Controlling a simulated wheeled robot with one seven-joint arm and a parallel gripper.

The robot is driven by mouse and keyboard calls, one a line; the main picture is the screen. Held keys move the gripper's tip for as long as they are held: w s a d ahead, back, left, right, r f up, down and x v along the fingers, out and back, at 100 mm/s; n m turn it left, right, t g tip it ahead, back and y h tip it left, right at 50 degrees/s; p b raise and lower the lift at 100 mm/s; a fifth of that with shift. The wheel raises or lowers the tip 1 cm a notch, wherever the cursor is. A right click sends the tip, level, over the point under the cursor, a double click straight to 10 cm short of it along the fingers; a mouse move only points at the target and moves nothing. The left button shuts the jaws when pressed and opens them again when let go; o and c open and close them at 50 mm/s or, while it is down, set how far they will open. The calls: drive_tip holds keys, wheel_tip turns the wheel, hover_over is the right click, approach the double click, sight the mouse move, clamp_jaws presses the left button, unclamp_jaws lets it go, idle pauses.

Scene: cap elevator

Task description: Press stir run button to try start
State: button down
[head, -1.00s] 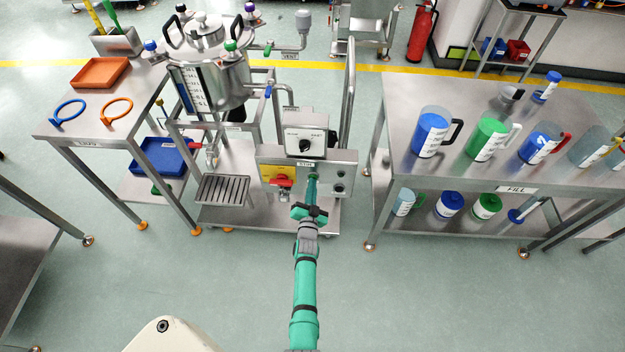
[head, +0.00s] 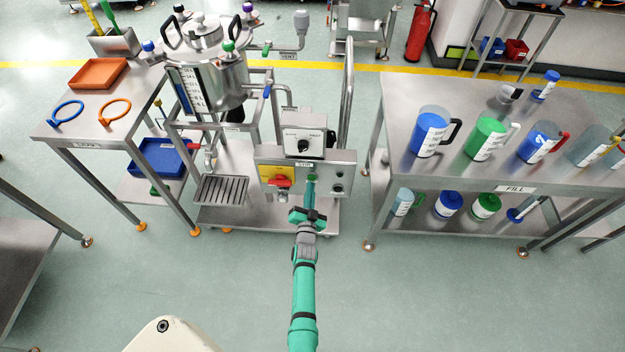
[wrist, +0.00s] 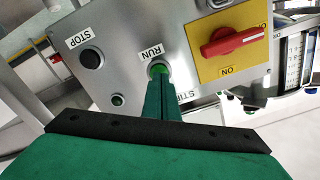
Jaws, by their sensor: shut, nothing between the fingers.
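The steel control box (head: 345,160) has a STIR label. Its green RUN button (head: 312,178) sits right of a red rotary switch (head: 284,181) on a yellow plate. In the wrist view, upside down, the button's green rim (wrist: 160,67) shows under the RUN label. My gripper (head: 311,186) is shut and empty, its green fingers pointing at the button from the front. In the wrist view its fingertips (wrist: 159,80) overlap part of the button. I cannot tell whether they touch it or whether the button is pressed.
The black STOP button (wrist: 91,58) and a small lamp (wrist: 118,100) are beside RUN. A dial box (head: 304,142) sits above the panel. A steel table (head: 400,100) with jugs stands right, another table (head: 70,133) left. The floor in front is clear.

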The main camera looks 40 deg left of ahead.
drive_tip(key=shift+v, duration=1.75)
drive_tip(key=s+d+r+h, duration=0.1)
drive_tip(key=s+d+h, duration=0.1)
drive_tip(key=s+d, duration=0.85)
drive_tip(key=s+d+r+h, duration=0.1)
drive_tip(key=s+d+h, duration=0.1)
drive_tip(key=s+d, duration=0.8)
drive_tip(key=s+d+r+h, duration=0.5)
drive_tip(key=s+d+r, duration=1)
drive_tip(key=r, duration=0.4)
drive_tip(key=shift+s+d+r+h, duration=0.3)
drive_tip(key=shift+s+d+r, duration=0.1)
drive_tip(key=shift+d, duration=0.1)
